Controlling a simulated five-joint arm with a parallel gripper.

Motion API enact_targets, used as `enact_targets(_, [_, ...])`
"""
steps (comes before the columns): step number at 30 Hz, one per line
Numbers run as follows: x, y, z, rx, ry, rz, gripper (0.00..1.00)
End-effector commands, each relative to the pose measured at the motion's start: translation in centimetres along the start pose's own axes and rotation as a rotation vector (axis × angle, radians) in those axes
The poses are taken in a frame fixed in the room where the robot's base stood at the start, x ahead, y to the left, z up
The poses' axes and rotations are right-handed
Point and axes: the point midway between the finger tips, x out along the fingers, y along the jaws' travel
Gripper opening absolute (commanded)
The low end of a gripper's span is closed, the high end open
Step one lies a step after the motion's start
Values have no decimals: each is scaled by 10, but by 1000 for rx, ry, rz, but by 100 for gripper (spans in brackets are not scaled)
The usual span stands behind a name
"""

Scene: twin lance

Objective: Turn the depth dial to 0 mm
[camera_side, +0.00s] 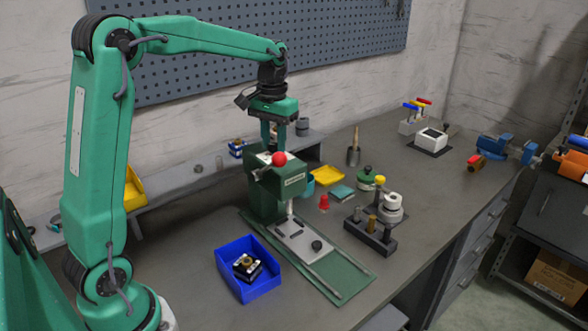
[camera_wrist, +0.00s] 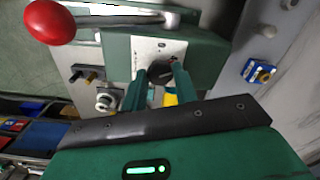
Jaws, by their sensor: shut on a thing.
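The depth dial (camera_wrist: 160,72) is a dark round knob on a pale plate on top of the green press head (camera_wrist: 118,56). My gripper (camera_wrist: 160,82) has its two green fingers on either side of the dial and is shut on it. The fingers hide part of the dial and its scale, and I cannot read the setting. In the side view my gripper (camera_side: 272,142) points down onto the top of the green press head (camera_side: 288,183). The dial itself is hidden there.
A lever with a red ball (camera_side: 279,159) juts from the press head, close to my gripper; the ball also shows in the wrist view (camera_wrist: 50,22). A blue bin (camera_side: 230,280) with a dark part stands in front. The pegboard wall (camera_side: 330,45) is behind.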

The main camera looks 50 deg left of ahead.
Motion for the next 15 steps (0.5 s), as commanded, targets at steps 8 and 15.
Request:
enact_targets(8, [-1,0,-1,-131,1,0,6])
enact_targets(15, [-1,0,-1,-325,2,1,6])
